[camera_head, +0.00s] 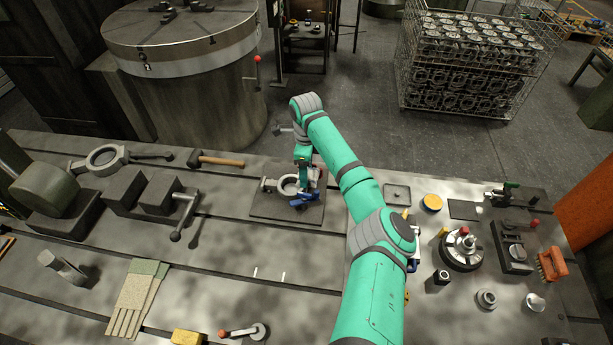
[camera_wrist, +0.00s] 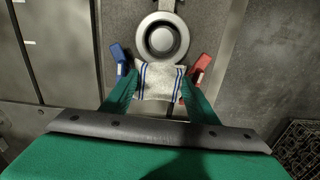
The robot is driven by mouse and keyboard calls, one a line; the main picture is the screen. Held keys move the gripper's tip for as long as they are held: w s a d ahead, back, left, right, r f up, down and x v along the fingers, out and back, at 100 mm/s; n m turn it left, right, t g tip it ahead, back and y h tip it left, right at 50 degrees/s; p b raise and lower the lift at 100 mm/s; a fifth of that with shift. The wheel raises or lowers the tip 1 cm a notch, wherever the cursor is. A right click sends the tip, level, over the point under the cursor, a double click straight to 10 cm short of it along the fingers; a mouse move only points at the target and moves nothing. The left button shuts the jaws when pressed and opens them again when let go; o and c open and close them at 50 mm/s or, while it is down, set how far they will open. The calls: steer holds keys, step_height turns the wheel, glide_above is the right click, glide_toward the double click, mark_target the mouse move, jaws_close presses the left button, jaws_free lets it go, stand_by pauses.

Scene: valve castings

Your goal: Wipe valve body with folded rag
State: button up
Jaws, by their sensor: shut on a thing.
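The valve body (camera_wrist: 162,40), a pale round metal casting with a dark bore, lies on a dark square plate (camera_head: 272,208) on the bench. It also shows in the head view (camera_head: 287,185), partly hidden by my arm. In the wrist view the rag's upper edge is at the near side of the valve body's ring. I cannot tell whether they touch. In the head view the rag is mostly hidden.
A hammer (camera_head: 215,160) and a vise (camera_head: 150,192) are left of the plate. A small tray (camera_head: 397,193), a yellow-topped tin (camera_head: 432,202) and a round fixture (camera_head: 462,249) stand to the right. The bench in front of the plate is mostly clear.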

steer(key=shift+s+d+r, duration=0.1)
steer(key=shift+d+r, duration=0.2)
steer(key=shift+r, duration=0.6)
steer(key=shift+a+r, duration=0.15)
steer(key=shift+r, duration=1.15)
